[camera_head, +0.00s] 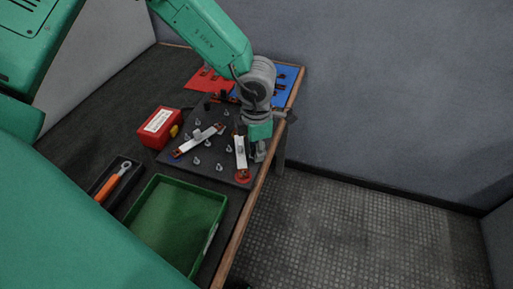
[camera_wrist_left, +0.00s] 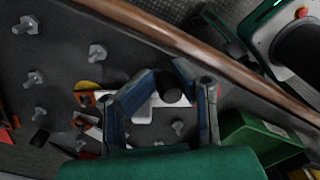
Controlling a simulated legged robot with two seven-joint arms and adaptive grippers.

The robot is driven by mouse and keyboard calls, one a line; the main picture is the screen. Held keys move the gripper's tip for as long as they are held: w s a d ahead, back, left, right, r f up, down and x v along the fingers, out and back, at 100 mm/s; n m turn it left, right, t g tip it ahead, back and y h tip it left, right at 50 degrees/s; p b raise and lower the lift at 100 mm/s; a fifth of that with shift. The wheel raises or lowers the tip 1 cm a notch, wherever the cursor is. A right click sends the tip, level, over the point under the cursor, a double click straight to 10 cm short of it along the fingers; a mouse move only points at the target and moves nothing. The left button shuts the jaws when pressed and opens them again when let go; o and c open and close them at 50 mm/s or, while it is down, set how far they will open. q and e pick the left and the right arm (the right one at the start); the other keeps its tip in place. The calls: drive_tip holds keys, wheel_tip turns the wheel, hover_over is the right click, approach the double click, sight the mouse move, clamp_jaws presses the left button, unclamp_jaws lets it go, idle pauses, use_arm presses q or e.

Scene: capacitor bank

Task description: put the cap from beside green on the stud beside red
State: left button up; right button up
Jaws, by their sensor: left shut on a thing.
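My left gripper (camera_head: 258,152) is over the right edge of the dark board (camera_head: 209,174), beside a white bar (camera_head: 240,150). In the left wrist view my left gripper (camera_wrist_left: 168,84) is shut on a dark round piece (camera_wrist_left: 173,92), which looks like the cap. The red mark (camera_head: 243,177) lies at the near end of that white bar. Metal studs (camera_head: 220,167) stand on the board; one stud (camera_wrist_left: 178,126) shows just below the held piece in the wrist view. I cannot make out a green mark. My right gripper is not in view.
A red box (camera_head: 160,128), a green tray (camera_head: 158,248) and a black tray with an orange-handled tool (camera_head: 118,180) stand nearby. The table's wooden edge (camera_head: 242,232) is close right.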

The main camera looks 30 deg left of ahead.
use_arm(q)
drive_tip(key=shift+o, duration=0.4)
drive_tip(key=shift+s+f+p, duration=0.3)
drive_tip(key=shift+f+p, duration=0.05)
drive_tip(key=shift+f, duration=0.05)
idle(0.4)
drive_tip(key=o, duration=1.4)
drive_tip(key=shift+c, duration=0.2)
drive_tip(key=shift+w+r, duration=0.1)
drive_tip(key=shift+w, duration=0.05)
drive_tip(key=shift+r, duration=0.1)
drive_tip(key=shift+r, duration=0.25)
wheel_tip(320, 180, up, 11)
drive_tip(key=shift+r, duration=0.1)
